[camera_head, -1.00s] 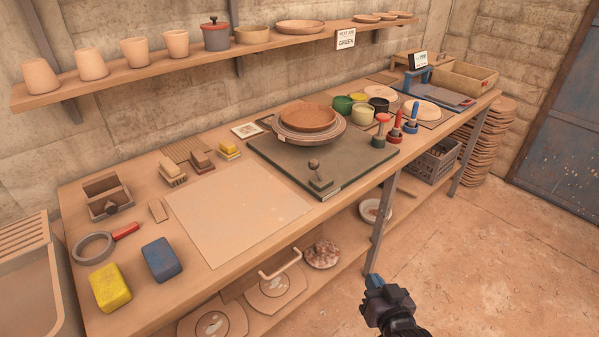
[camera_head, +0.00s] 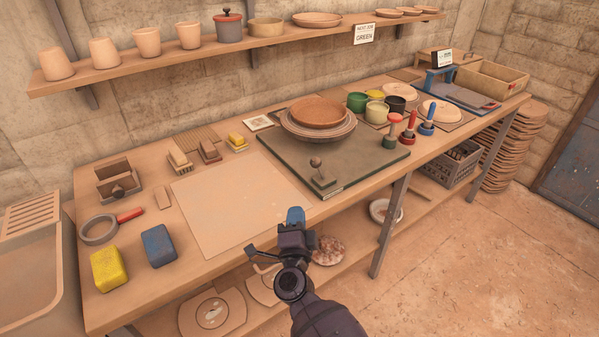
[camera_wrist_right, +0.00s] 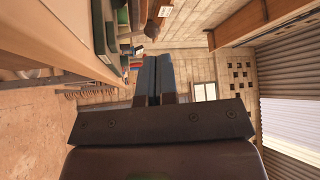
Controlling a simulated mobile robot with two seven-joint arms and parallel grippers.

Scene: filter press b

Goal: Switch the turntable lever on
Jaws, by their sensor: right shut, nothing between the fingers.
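The turntable (camera_head: 318,124) stands on a dark green base board (camera_head: 375,158) on the workbench, with a brown clay dish (camera_head: 319,112) on top. Its lever (camera_head: 316,163), a short stalk with a round brown knob, rises from a small block (camera_head: 323,181) at the board's front corner. My right gripper (camera_head: 295,215) is shut and empty, with blue fingertips, in front of the bench edge and below and left of the lever. In the right wrist view its fingers (camera_wrist_right: 154,78) are together. My left gripper is not in view.
Red and blue-handled stamps (camera_head: 409,125) and paint pots (camera_head: 375,108) stand right of the turntable. A pale board (camera_head: 240,200) lies to its left. A yellow sponge (camera_head: 108,269) and blue sponge (camera_head: 158,245) lie front left. A shelf (camera_head: 200,57) runs above.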

